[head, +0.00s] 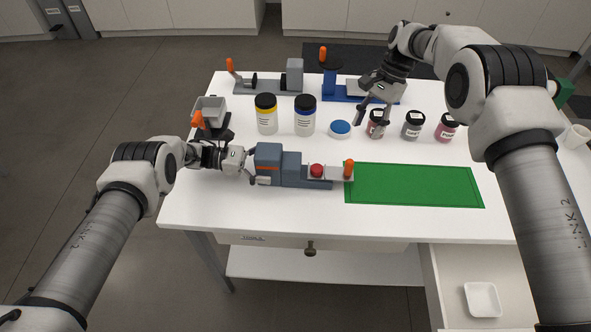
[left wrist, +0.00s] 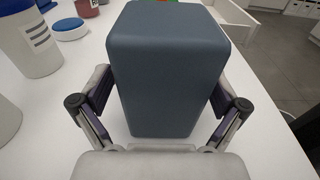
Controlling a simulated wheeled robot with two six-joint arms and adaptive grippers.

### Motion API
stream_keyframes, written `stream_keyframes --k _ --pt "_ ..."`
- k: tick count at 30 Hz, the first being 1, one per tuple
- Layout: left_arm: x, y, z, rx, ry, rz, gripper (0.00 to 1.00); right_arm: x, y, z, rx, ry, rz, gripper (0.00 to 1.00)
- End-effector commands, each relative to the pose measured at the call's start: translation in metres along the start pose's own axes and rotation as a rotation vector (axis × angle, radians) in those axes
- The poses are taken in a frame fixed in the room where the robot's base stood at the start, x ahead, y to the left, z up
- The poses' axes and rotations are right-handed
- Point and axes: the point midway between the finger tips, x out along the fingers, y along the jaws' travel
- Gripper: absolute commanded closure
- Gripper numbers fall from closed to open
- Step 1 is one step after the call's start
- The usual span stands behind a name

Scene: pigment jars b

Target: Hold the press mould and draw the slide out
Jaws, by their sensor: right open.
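The press mould (head: 268,155) is a blue-grey stepped block on the white table; its end face also fills the left wrist view (left wrist: 168,70). A pale slide (head: 333,174) lies on its low right part, with a round red piece (head: 317,170) and an upright orange handle (head: 349,167) on it. The handle end reaches the green mat's left edge. My left gripper (head: 250,168) is at the mould's left end, its fingers against both sides. My right gripper (head: 374,115) is open, above and behind the slide, near the dark-lidded jars.
The green mat (head: 415,185) is clear. Behind stand yellow-banded (head: 266,120) and blue-banded (head: 305,120) jars, a blue lid (head: 340,129), and small jars (head: 412,125). Grey (head: 270,87) and blue (head: 345,98) devices are at the back. An open drawer holds a white dish (head: 482,300).

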Motion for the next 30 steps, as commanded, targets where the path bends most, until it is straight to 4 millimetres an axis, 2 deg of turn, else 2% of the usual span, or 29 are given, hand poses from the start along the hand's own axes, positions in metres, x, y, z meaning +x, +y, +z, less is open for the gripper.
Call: stream_keyframes --k 8,11,20,24,30 --pt "-0.006 0.001 0.001 0.002 -0.001 0.000 0.02 0.000 0.000 0.000 0.000 0.000 0.000 0.51" --pt "-0.023 0.001 0.001 0.001 0.000 0.003 0.02 0.000 0.000 0.000 0.000 0.000 0.000 0.51" --pt "-0.101 0.001 -0.001 0.002 0.002 0.003 0.02 0.000 0.000 0.000 0.000 0.000 0.000 0.51" --pt "-0.115 0.001 -0.001 0.001 0.000 0.000 0.02 0.000 0.000 0.000 0.000 0.000 0.000 0.51" --pt "-0.120 0.001 0.000 -0.001 -0.001 -0.001 0.02 0.000 0.000 0.000 0.000 0.000 0.000 0.51"
